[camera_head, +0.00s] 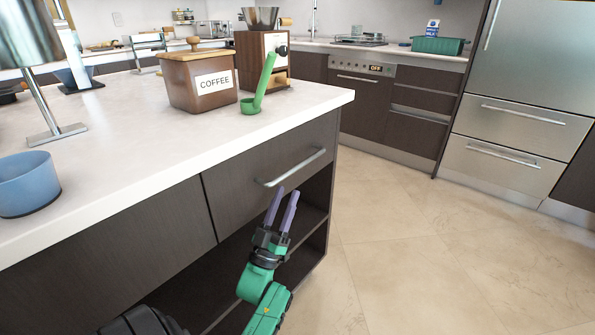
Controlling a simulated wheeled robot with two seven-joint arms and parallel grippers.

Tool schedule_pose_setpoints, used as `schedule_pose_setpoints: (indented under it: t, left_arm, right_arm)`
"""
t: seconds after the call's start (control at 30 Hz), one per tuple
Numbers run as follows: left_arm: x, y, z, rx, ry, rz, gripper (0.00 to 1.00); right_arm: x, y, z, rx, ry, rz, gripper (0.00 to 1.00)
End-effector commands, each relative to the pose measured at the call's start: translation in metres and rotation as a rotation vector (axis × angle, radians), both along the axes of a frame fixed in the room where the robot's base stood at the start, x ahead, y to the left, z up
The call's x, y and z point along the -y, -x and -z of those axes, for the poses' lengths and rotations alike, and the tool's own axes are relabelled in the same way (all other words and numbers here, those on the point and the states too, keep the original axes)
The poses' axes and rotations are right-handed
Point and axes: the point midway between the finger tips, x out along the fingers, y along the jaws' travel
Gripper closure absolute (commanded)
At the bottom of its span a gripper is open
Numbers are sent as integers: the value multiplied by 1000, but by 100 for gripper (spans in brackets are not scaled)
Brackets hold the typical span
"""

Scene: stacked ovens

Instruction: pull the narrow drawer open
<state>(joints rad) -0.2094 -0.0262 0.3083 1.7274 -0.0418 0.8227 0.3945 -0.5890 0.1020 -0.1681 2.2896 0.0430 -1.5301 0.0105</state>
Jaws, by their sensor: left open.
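The island's dark brown drawer (246,195) is closed, its front flush below the white countertop. Its silver bar handle (298,167) runs across the front. My left gripper (283,192) has purple fingers and a green arm. It is open and empty, with its fingertips just below the handle in the picture; whether they touch it I cannot tell. My right gripper is not in view.
Open shelves (305,228) lie under the drawer. On the countertop (150,125) stand a coffee box (203,95), a green scoop (251,104), a grinder (263,62) and a blue bowl (27,184). The floor (425,240) to the right is clear.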

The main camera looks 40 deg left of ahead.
Motion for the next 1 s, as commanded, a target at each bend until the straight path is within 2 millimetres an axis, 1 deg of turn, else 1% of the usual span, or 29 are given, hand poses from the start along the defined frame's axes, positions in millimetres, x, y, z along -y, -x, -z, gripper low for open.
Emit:
schedule_pose_setpoints:
  t: [0.03, 0.1, 0.2, 0.3, 0.43, 0.67, 0.7, 0.77, 0.8, 1.0]
  left_arm:
    - [-2, -10, -11, 5, -2, 0, 53]
    - [-5, -23, -24, 4, -2, -1, 53]
    - [-9, -40, -40, 1, -1, 0, 53]
    - [-12, -53, -51, -1, -1, 0, 53]
    - [-14, -60, -58, -4, -1, 0, 53]
    - [-14, -61, -58, -5, 0, 0, 53]
    - [-14, -61, -58, -5, 0, 0, 68]
    - [-14, -61, -58, -5, 0, 0, 91]
    - [-14, -61, -58, -5, 0, 0, 100]
    - [-14, -61, -58, -5, 1, -1, 100]
  right_arm:
    - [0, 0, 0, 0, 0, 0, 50]
    - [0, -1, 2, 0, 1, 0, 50]
    - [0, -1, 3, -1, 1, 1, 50]
    - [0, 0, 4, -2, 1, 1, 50]
    - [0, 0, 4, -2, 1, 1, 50]
    - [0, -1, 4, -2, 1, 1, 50]
    - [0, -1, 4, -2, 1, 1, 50]
    - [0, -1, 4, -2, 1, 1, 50]
    - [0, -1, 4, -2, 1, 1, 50]
    - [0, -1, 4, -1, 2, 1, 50]
